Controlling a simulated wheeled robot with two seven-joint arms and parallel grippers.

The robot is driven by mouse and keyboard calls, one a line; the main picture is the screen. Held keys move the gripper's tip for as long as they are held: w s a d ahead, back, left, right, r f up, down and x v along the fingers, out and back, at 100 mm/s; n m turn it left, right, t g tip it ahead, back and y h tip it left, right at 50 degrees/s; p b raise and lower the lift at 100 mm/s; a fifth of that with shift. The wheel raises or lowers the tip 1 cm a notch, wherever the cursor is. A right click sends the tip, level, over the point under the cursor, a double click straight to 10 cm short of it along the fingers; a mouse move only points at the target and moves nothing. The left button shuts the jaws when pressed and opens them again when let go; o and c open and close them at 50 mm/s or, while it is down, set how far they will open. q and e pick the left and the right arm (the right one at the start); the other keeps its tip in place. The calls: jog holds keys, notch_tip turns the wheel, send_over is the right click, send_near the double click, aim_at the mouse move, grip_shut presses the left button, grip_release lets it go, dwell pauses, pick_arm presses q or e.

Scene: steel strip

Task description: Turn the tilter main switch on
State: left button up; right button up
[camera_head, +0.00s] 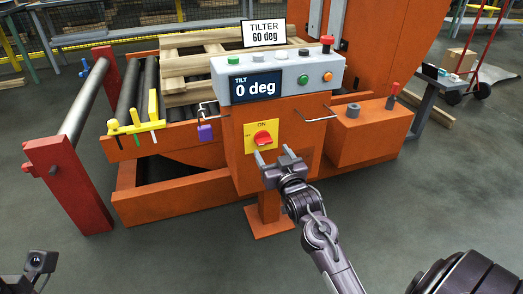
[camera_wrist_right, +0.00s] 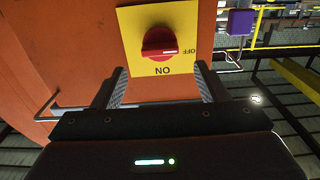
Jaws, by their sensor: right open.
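The tilter main switch is a red knob (camera_head: 263,138) on a yellow plate (camera_head: 250,131) on the front of the orange control cabinet. In the wrist view the red knob (camera_wrist_right: 159,43) shows upside down, its white mark pointing toward the word OFF. My right gripper (camera_head: 273,156) is open just in front of and below the knob in the head view. In the wrist view its two fingers (camera_wrist_right: 160,80) stand apart, with the knob beyond the tips and nothing between them. A dark part at the lower left (camera_head: 40,263) seems to be my left gripper; its jaws are unclear.
The grey panel (camera_head: 285,70) atop the cabinet carries buttons and a display reading 0 deg. Wire handles (camera_head: 321,116) stick out at the cabinet's sides. An orange box (camera_head: 362,135) stands right. The floor in front is clear.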

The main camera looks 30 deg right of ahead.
aim_at(266, 143)
jog(key=b+x, duration=0.1)
jog(key=x, duration=0.4)
jog(key=shift+w+f+b, duration=0.1)
jog(key=shift+w+b, duration=0.2)
jog(key=shift+w, duration=0.1)
jog(key=shift+c, duration=0.5)
